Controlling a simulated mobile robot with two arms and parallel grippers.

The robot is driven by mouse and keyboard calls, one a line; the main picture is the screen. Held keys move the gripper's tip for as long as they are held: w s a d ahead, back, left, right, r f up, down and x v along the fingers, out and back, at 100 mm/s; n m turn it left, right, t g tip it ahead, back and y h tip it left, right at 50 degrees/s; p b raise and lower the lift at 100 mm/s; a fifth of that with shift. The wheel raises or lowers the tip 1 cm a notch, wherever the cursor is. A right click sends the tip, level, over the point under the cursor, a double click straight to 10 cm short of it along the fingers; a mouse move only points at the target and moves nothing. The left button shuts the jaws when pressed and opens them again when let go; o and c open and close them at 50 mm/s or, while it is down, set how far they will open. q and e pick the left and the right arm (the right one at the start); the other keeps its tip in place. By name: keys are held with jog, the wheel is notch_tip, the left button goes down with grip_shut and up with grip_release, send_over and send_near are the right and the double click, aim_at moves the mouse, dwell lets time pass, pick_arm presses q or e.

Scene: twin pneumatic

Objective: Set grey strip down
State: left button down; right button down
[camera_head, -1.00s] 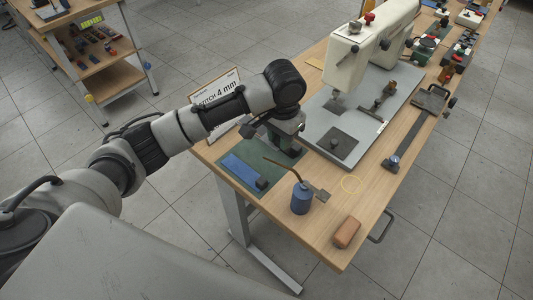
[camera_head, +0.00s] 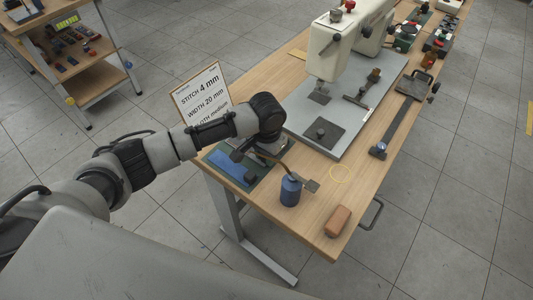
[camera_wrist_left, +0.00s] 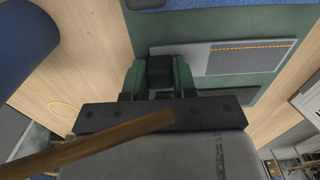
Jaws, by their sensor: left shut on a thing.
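The grey strip (camera_wrist_left: 225,61), with a row of orange stitches along one edge, shows in the left wrist view over the dark green mat (camera_wrist_left: 190,30). A dark block at its end sits between the green fingers of my left gripper (camera_wrist_left: 158,78), which is shut on it. A blue strip (camera_wrist_left: 190,10) with its own dark block lies alongside, apart from the grey one. In the head view my left gripper (camera_head: 262,156) is low over the mat and hides the grey strip. I cannot tell whether the strip touches the mat. My right gripper is not in view.
A blue oil bottle (camera_head: 290,190) with a brown spout stands close beside the gripper. A brown block (camera_head: 338,221) and a yellow ring (camera_head: 340,173) lie nearby on the wooden table. A sewing machine (camera_head: 328,55) stands behind on a grey plate (camera_head: 360,118). A sign (camera_head: 203,92) stands behind the arm.

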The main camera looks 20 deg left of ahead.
pick_arm(q)
jog(key=c, duration=0.9)
grip_release()
jog(key=shift+f, duration=0.1)
notch_tip(320, 180, up, 12)
